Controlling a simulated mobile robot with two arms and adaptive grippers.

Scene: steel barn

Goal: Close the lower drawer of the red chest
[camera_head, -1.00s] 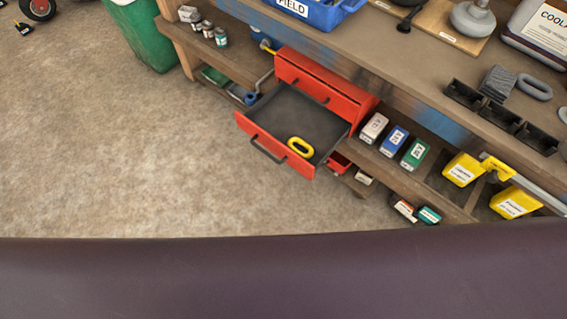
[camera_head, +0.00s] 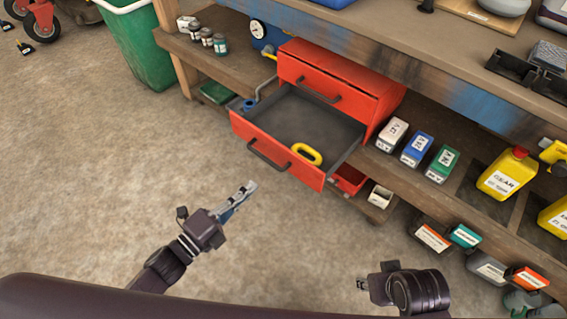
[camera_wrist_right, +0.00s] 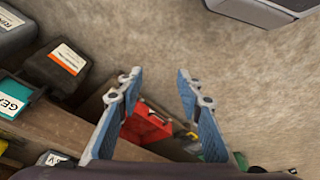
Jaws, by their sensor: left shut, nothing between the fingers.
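The red chest (camera_head: 345,75) stands on the bench's lower shelf. Its upper drawer is shut. Its lower drawer (camera_head: 275,150) is pulled far out, with a black bar handle (camera_head: 268,157) on its front and a yellow ring (camera_head: 306,154) inside. My left gripper (camera_head: 250,188) is shut and empty, over the floor in front of and below the drawer front, apart from the handle. My right gripper (camera_wrist_right: 160,75) is open and empty in the wrist view. In the head view the right wrist is low, right of the drawer, apart from it.
Small labelled boxes (camera_head: 416,148) and a yellow jug (camera_head: 508,173) stand on the shelf right of the chest. More boxes (camera_head: 432,237) sit lower down. The workbench top (camera_head: 440,60) overhangs behind. A green bin (camera_head: 140,45) stands left. The floor before the drawer is clear.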

